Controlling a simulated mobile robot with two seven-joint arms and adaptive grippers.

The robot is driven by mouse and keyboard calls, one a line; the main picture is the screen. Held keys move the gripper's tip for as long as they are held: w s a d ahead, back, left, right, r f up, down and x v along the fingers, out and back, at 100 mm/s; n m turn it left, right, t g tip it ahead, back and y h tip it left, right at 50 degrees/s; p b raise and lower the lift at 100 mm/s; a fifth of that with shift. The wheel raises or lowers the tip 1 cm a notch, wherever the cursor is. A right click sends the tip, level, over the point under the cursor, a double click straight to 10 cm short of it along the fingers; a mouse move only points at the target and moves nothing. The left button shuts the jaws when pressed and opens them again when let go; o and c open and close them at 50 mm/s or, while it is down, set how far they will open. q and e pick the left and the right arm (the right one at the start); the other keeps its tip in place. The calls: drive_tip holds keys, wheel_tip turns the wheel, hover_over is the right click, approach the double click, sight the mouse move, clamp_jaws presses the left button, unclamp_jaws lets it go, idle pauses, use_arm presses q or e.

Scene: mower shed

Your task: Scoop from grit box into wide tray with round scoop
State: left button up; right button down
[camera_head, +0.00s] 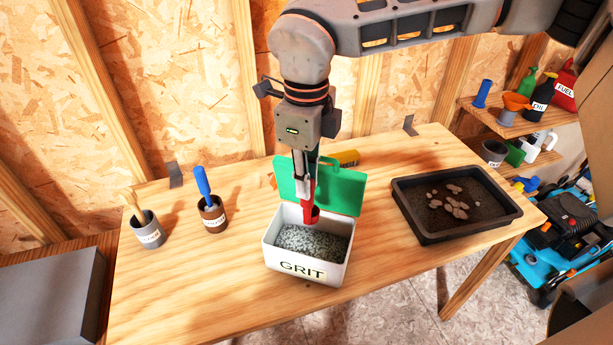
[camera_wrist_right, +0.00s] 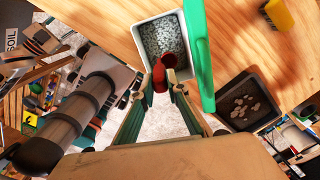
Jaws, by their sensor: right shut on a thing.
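The white grit box (camera_head: 304,270) stands near the middle of the table with its green lid (camera_head: 341,188) open at the back. Grey speckled grit (camera_head: 312,242) lies inside. My right gripper (camera_head: 305,188) points down over the box, shut on the red round scoop (camera_head: 310,212). The scoop hangs at the back part of the box opening, and I cannot tell if it touches the grit. In the right wrist view the scoop (camera_wrist_right: 161,76) is between the fingers at the box's edge. The wide dark tray (camera_head: 432,238) sits at the right, holding dark material and several brown stones. My left gripper is out of view.
Two small pots stand at the left: a grey one (camera_head: 149,236) with a wooden-handled tool and a brown one (camera_head: 214,222) with a blue-handled tool. A yellow object (camera_head: 347,158) lies behind the lid. The table (camera_head: 200,290) is clear in front.

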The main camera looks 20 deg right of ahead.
sight(307, 223)
drive_tip(key=shift+f+b, duration=0.3)
drive_tip(key=shift+f, duration=0.45)
drive_tip(key=shift+f+b, duration=0.4)
drive_tip(key=shift+f, duration=0.25)
drive_tip(key=shift+f+b, duration=0.7)
drive_tip(key=shift+f, duration=0.2)
drive_tip(key=shift+f+b, duration=0.8)
drive_tip(key=shift+f, duration=0.4)
drive_tip(key=shift+f+b, duration=0.75)
drive_tip(key=shift+f, duration=0.45)
drive_tip(key=shift+f+b, duration=0.5)
drive_tip(key=shift+f, duration=0.4)
drive_tip(key=shift+f+b, duration=0.45)
drive_tip(key=shift+f, duration=0.5)
drive_tip(key=shift+r, duration=0.15)
